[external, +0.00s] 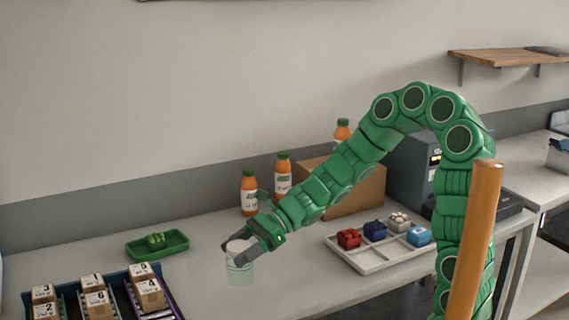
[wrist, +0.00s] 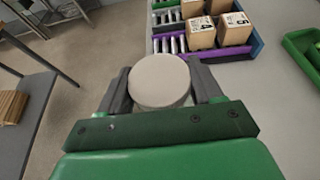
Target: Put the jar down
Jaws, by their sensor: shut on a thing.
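The jar (external: 240,272) is a clear, pale green-tinted container with a whitish round lid. My gripper (external: 238,248) is shut on the jar around its lid. In the wrist view the lid (wrist: 160,80) sits between the two dark fingers of my gripper (wrist: 162,88) and hides the jar's body.
A rack (external: 122,281) with several numbered boxes stands left of the jar. A green tray (external: 137,251) lies behind it. Orange bottles (external: 249,192) stand against the wall. A white divided tray (external: 349,256) with small coloured blocks is at right. Bare table surrounds the jar.

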